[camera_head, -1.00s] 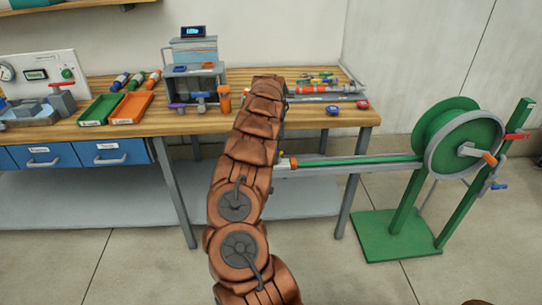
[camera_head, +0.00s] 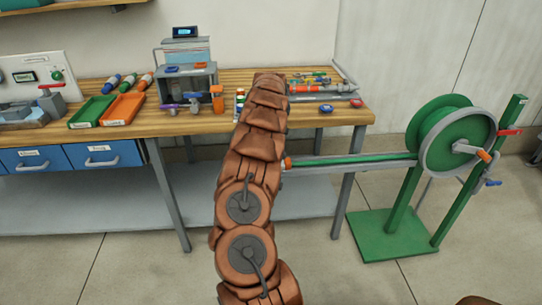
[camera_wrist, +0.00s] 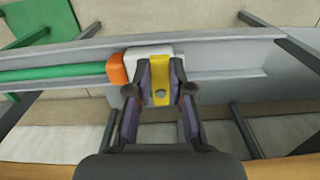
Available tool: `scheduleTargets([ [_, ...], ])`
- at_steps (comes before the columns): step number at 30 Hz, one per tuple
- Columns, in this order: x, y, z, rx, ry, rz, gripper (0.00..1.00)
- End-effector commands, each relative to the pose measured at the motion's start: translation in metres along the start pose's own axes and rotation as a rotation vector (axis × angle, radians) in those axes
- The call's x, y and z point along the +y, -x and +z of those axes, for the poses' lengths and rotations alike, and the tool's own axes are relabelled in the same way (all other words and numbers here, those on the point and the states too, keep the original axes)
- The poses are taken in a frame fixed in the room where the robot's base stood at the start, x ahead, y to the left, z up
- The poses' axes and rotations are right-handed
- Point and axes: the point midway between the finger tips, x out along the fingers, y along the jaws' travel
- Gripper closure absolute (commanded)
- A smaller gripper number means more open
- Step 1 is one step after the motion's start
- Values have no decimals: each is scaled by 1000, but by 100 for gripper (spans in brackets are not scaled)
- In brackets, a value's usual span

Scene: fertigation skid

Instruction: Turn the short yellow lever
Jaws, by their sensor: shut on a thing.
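The short yellow lever (camera_wrist: 160,80) shows in the wrist view, in front of a pale block (camera_wrist: 153,51) at the end of the green hose. My gripper (camera_wrist: 160,90) has a finger on each side of the lever and is shut on it. In the head view my arm hides the lever and the gripper.
An orange collar (camera_wrist: 116,69) joins the green hose (camera_wrist: 50,74) to the block, along a grey rail (camera_wrist: 220,55). A green hose reel (camera_head: 455,140) stands at right. The workbench (camera_head: 340,117) carries trays, bottles and tools behind my arm.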

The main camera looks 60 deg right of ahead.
Motion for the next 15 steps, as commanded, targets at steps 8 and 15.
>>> scheduleTargets([
  [8, 2, 0, 1, -5, 48, 0, 100],
  [15, 2, -1, 2, -5, 52, 0, 100],
])
